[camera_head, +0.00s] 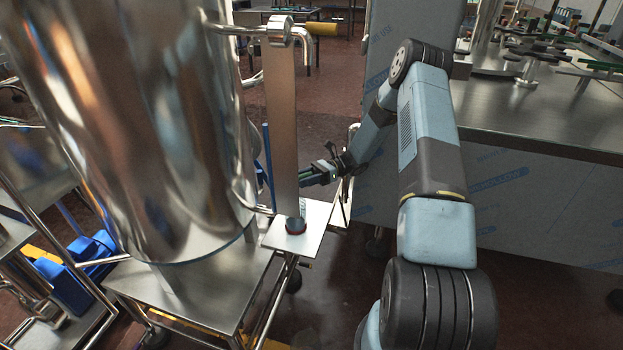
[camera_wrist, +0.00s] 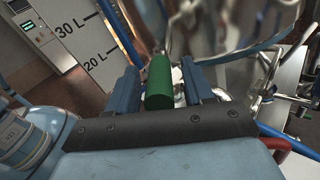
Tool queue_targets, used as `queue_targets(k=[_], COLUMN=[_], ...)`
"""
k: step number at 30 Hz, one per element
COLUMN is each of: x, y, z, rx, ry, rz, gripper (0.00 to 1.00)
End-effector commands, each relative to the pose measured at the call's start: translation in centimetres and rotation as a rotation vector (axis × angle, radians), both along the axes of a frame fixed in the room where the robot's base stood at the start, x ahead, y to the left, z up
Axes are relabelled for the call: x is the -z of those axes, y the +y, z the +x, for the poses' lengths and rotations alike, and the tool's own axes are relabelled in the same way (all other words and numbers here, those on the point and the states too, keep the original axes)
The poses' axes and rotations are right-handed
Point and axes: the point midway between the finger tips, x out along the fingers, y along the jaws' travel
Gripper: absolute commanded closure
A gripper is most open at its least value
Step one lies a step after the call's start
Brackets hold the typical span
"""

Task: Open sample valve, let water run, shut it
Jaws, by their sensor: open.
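A green cylindrical handle (camera_wrist: 158,82), which looks like the sample valve's handle, lies between my fingers in the wrist view. My gripper (camera_wrist: 157,88) is open, with one blue finger on each side of it; I cannot tell whether either touches it. In the head view my gripper (camera_head: 318,176) reaches in from the right, behind the tall flat strip (camera_head: 282,120) beside the steel tank (camera_head: 150,120). The valve itself is hidden there.
Steel pipes (camera_head: 290,32) join the tank to the strip. In the wrist view a panel marked 20 L and 30 L (camera_wrist: 85,45) is at the left, and blurred pipework at the right. A film-wrapped steel bench (camera_head: 540,120) stands right of my arm.

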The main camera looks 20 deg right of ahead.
Motion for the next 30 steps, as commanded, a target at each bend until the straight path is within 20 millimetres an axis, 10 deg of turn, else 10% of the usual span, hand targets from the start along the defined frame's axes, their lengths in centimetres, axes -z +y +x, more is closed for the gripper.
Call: queue_targets(k=[14, 30], x=[-3.3, -9.9], y=[-0.1, -0.5], z=[-0.2, -7.1], rx=[0.000, 0.001], ry=[-0.001, 0.002], rz=[-0.001, -0.001], gripper=[0.48, 0.48])
